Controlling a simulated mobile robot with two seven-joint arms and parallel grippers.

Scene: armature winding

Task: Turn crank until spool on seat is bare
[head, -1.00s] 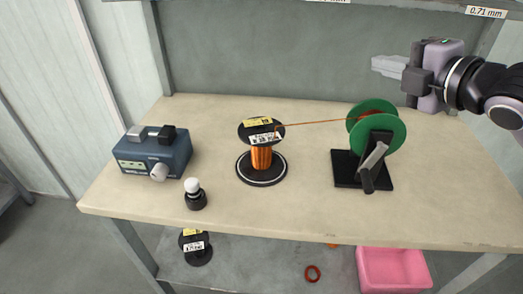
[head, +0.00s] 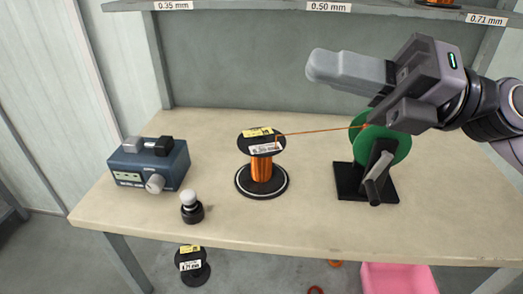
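A black spool (head: 261,172) wound with copper wire stands upright on the round black seat (head: 262,190) in the middle of the bench. A copper wire (head: 320,131) runs from its top to the green wheel (head: 396,148) on a black stand. The crank handle (head: 375,180) hangs at the front of the stand. My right gripper (head: 345,85) is above and in front of the wheel, pointing left, and hides its upper part. It does not touch the handle. The near finger covers the far one, so its opening is unclear. My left gripper is out of view.
A blue box (head: 150,165) with a knob stands at the bench's left, with a small white-topped black post (head: 191,206) beside it. Below are another spool (head: 192,266) and a pink bin (head: 398,280). A labelled shelf (head: 250,6) crosses the top. The bench front is clear.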

